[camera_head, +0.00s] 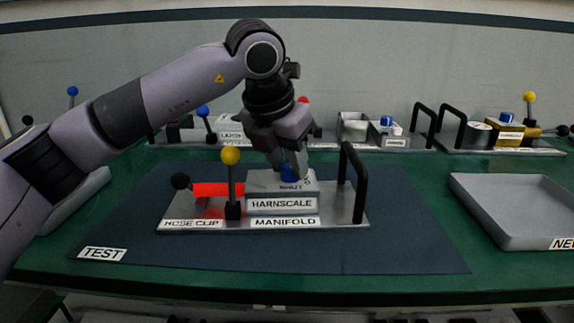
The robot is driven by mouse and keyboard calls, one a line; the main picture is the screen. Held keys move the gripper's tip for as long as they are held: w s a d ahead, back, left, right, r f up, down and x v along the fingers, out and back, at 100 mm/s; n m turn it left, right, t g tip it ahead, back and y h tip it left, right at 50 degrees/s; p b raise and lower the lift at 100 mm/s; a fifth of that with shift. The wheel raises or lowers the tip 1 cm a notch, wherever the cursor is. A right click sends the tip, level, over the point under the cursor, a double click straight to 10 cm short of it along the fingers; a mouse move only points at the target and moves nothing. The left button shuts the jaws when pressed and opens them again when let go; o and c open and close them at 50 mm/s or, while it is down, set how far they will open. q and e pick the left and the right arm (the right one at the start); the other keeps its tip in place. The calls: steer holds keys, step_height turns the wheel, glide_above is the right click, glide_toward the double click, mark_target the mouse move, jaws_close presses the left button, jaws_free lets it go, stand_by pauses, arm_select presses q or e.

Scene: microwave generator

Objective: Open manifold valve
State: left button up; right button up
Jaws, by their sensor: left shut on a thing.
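The manifold unit (282,224) stands on the dark mat in the middle of the bench, on a metal base plate. A hose clip lever with a yellow ball (230,156) stands upright at the left of the plate, beside a red glowing bar (218,189). My right gripper is not in view.
A black upright handle (358,185) rises at the right of the plate. A grey tray (520,210) stands at the right. Other units with levers and black handles line the back (505,133). The mat (420,245) is clear right of the unit.

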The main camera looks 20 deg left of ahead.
arm_select(q)
steer(key=shift+d+n+y, duration=0.1)
steer(key=shift+n+y, duration=0.3)
steer(key=shift+n, duration=0.5)
steer(key=shift+b, duration=0.3)
steer(key=o, duration=1)
steer(key=shift+o, duration=0.2)
steer(key=v, duration=0.7)
steer(key=shift+p, duration=0.3)
steer(key=shift+s, duration=0.1)
